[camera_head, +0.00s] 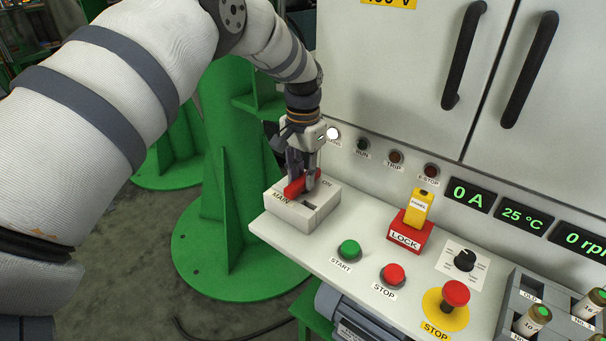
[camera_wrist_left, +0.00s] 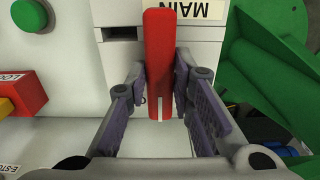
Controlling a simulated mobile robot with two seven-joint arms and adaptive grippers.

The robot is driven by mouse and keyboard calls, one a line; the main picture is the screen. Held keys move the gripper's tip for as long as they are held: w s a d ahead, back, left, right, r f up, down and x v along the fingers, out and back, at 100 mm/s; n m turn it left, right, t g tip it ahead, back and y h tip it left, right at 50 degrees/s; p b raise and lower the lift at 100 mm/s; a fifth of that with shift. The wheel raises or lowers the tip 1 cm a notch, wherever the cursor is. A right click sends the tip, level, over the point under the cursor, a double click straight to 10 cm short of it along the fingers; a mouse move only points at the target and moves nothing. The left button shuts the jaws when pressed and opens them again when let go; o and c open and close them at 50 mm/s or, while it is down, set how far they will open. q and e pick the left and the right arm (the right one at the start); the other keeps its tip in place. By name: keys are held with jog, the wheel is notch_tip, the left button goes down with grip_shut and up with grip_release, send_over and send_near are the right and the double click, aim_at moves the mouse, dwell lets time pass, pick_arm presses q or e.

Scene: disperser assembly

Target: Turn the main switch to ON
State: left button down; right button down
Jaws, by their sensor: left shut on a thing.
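The main switch is a pale grey box (camera_head: 291,213) labelled MAIN and ON at the left end of the control panel. Its red lever (camera_head: 296,187) lies across the top of the box. In the left wrist view the red lever (camera_wrist_left: 158,60) stretches from the MAIN label down between the fingers. My left gripper (camera_head: 303,180) is over the box with its fingers on both sides of the lever, shut on it. The fingers hide part of the lever and of the ON label. My right gripper is not in view.
A green START button (camera_head: 349,249), a red STOP button (camera_head: 393,274), a red LOCK block (camera_head: 409,236) with a yellow tag and a red emergency stop (camera_head: 455,294) stand to the right. The white cabinet (camera_head: 400,60) rises behind. Green machine frame (camera_head: 228,170) is at left.

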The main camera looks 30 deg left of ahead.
aim_at(303, 177)
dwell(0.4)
pick_arm(q)
jog(key=c, duration=1.4)
grip_release()
notch_tip(303, 177, up, 12)
